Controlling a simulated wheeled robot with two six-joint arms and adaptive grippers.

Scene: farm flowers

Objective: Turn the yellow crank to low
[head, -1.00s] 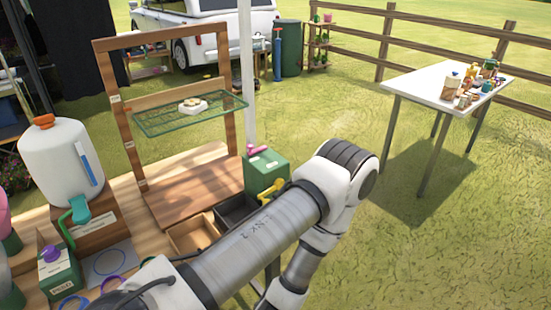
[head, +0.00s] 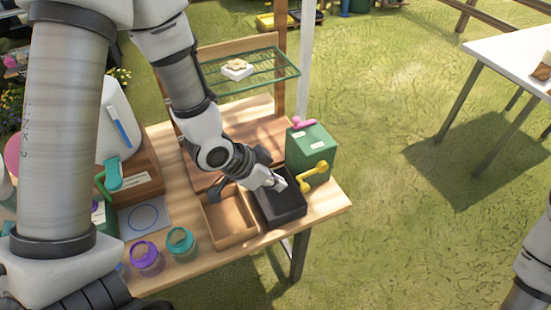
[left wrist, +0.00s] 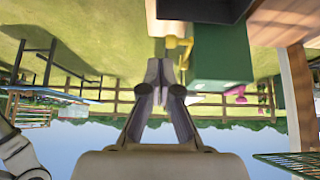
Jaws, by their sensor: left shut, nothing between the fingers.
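The yellow crank (head: 313,178) sits on the side of a green box (head: 312,155), its grip end pointing down and left. It also shows in the left wrist view (left wrist: 178,46), beside the green box (left wrist: 220,55). White labels on the box are too small to read. My left gripper (head: 278,184) is shut and empty above the black tray, just left of the crank and apart from it. In the left wrist view its fingertips (left wrist: 160,68) are together, close to the crank. My right gripper is not in view; only part of my right arm shows at the lower right.
A pink knob (head: 303,123) tops the green box. The black tray (head: 297,215) and a wooden tray (head: 218,240) stand to its left. A wooden frame with a green wire shelf (head: 262,82) rises behind. Open grass lies right of the table edge.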

